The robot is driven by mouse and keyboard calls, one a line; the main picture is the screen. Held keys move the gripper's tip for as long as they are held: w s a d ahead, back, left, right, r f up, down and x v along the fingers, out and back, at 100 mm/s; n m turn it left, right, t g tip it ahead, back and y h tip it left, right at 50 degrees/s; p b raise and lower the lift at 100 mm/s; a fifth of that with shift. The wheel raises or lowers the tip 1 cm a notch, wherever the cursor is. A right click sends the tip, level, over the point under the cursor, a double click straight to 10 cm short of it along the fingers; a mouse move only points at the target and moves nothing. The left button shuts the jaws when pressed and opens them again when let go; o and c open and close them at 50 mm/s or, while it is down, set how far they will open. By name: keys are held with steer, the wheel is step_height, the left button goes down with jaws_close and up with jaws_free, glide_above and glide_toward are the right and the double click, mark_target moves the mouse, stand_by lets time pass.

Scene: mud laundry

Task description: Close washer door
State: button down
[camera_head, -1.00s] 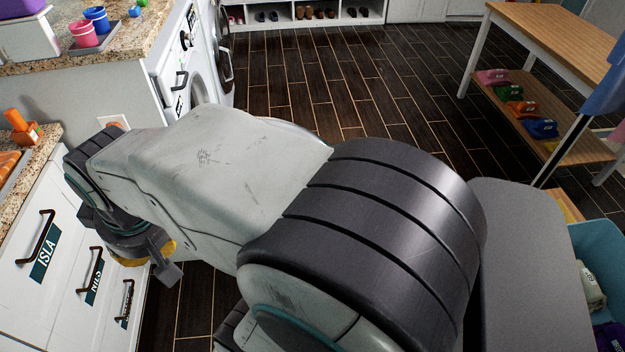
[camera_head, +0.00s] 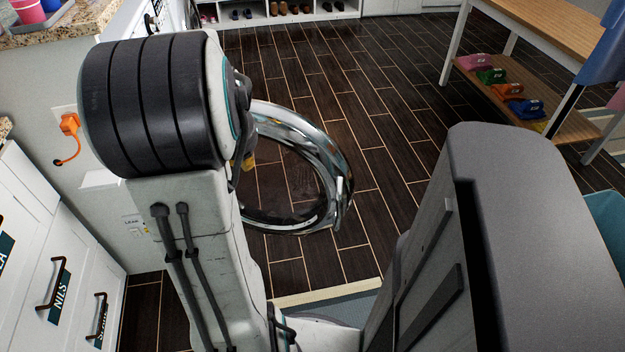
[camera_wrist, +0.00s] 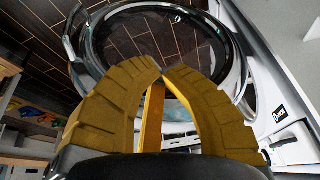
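The washer door (camera_head: 338,168) is a round chrome ring with dark see-through glass. It stands open over the floor in the head view, right of my arm. In the wrist view the door (camera_wrist: 190,38) fills the top middle, just beyond my fingertips. The white washer front (camera_wrist: 262,75) runs down the right side there. My gripper (camera_wrist: 161,70) has two ribbed yellow fingers with their tips together and nothing seen between them. I cannot tell whether they touch the door. In the head view only a bit of yellow shows; my arm hides the rest and most of the washer.
White drawers (camera_head: 75,265) with name labels stand at the lower left. An orange plug (camera_head: 70,123) is on the wall panel above them. A wooden table (camera_head: 530,30) with colored items on its lower shelf is at the upper right. Dark floor lies open between.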

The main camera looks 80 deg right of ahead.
mark_target(316, 170)
steer(key=s+d+f+m+g+b, duration=0.1)
steer(key=s+d+f+m+b, duration=0.1)
steer(key=s+d+f, duration=0.35)
steer(key=s+d+f+m+b, duration=0.1)
steer(key=s+d+f+m, duration=0.1)
steer(key=s, duration=0.6)
steer(key=shift+s+d+f+b, duration=0.1)
steer(key=shift+d+f+b, duration=1.1)
steer(key=shift+f, duration=0.35)
steer(key=shift+s+d+f+b, duration=0.1)
steer(key=shift+d+f+b, duration=0.85)
steer(key=shift+d+f, duration=0.5)
steer(key=shift+d+f+b, duration=1.1)
steer(key=shift+d+f, duration=0.1)
steer(key=shift+f, duration=0.45)
steer(key=shift+d, duration=0.1)
